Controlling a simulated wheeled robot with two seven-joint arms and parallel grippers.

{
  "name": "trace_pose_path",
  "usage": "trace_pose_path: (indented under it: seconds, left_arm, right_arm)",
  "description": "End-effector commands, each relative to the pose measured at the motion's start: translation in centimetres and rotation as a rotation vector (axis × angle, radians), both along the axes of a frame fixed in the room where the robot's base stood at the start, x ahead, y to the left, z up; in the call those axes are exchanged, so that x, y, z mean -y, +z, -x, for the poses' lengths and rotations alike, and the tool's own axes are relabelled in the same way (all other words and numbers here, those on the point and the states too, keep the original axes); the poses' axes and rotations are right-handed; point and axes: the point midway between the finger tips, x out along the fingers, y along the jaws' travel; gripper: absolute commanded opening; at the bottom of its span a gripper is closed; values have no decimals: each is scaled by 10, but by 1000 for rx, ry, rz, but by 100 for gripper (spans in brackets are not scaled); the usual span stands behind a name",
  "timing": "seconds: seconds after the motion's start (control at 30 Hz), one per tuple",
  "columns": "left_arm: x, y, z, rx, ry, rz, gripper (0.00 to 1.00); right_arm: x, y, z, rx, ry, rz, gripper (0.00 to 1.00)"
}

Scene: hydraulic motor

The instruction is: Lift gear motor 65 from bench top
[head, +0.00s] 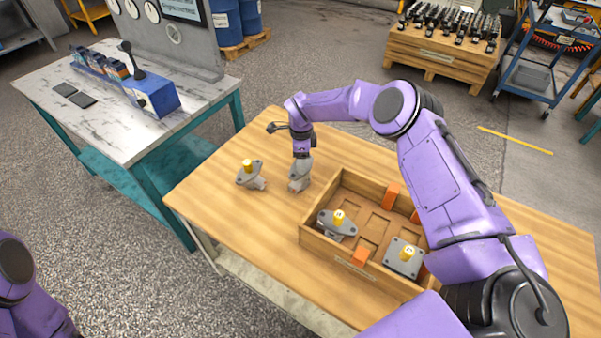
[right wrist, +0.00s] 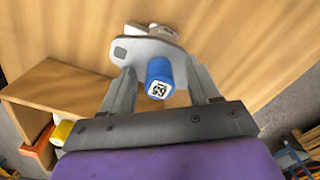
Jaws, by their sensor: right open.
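A grey gear motor (head: 298,179) stands on the wooden bench top (head: 230,205), left of the wooden box. In the right wrist view its grey flange (right wrist: 150,48) and a blue shaft cap (right wrist: 159,75) show. The white label on the cap looks like 65 but is small and turned. My right gripper (head: 302,155) is directly above this motor. In the right wrist view the gripper (right wrist: 162,74) is open, with one finger on each side of the blue cap. Whether the fingers touch it I cannot tell. My left gripper is not in view.
A second grey motor with a yellow cap (head: 249,175) stands close by on the left. The wooden box (head: 318,245) holds two yellow-capped motors (head: 337,224) (head: 404,257) and orange blocks (head: 391,196). The bench's near left part is clear.

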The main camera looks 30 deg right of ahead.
Motion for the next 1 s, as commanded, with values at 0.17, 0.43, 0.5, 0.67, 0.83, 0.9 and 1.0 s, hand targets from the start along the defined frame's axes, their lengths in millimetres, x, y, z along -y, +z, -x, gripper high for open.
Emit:
trace_pose_path:
  seconds: [0.17,0.43,0.5,0.67,0.83,0.9,1.0]
  left_arm:
    - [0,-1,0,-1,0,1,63]
    - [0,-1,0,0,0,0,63]
    - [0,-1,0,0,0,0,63]
    - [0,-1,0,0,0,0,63]
    - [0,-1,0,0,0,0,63]
    - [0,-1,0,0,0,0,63]
    - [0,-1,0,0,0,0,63]
  right_arm:
    - [0,0,0,0,0,0,32]
    - [0,0,1,-1,0,0,0]
    - [0,-1,1,-1,1,0,0]
    - [0,-1,1,-2,1,0,0]
    - [0,-1,1,-3,1,0,0]
    - [0,-1,1,-3,1,0,0]
    - [0,-1,1,-3,1,0,0]
